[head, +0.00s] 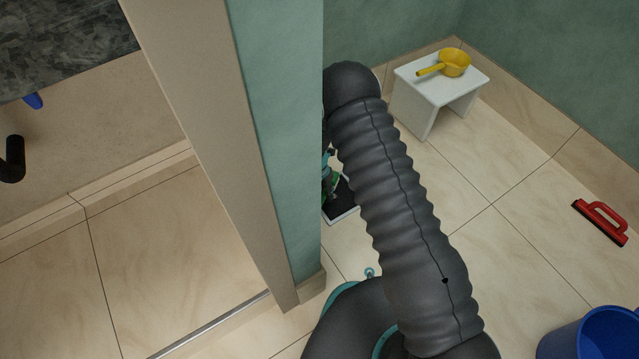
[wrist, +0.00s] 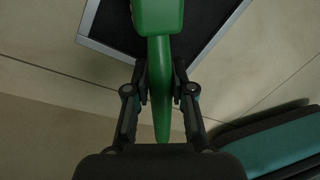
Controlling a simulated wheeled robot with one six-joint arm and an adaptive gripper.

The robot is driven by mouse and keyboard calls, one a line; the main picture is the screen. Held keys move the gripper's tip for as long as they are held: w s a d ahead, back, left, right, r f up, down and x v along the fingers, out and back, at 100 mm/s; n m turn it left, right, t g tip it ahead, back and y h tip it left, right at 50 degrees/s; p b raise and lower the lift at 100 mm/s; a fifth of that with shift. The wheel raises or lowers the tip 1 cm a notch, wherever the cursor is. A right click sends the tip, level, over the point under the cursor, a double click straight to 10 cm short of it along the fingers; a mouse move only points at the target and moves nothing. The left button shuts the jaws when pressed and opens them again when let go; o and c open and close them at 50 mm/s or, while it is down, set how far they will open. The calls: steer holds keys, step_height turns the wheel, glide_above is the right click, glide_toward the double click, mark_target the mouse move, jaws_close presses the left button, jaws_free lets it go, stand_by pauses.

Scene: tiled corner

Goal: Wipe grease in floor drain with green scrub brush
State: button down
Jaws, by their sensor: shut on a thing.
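The green scrub brush (wrist: 157,18) shows in the wrist view with its handle running down between the fingers of my gripper (wrist: 160,88). My gripper is shut on that handle. The brush head is over the floor drain (wrist: 212,22), a dark recess with a pale metal frame; I cannot tell whether they touch. In the head view a bit of the green brush (head: 334,182) and the drain's dark corner (head: 344,204) show between the wall edge and my arm. No grease can be made out on the visible dark part; the brush covers some of it.
A green wall end (head: 283,130) stands close left of my arm. A white stool (head: 425,108) with a yellow scoop (head: 455,63) is at the back. A red squeegee (head: 601,222) and a blue bucket (head: 592,340) are at the right. The tiles between are clear.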

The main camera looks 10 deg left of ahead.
steer(key=shift+r+p, duration=1.35)
steer(key=shift+r, duration=1.1)
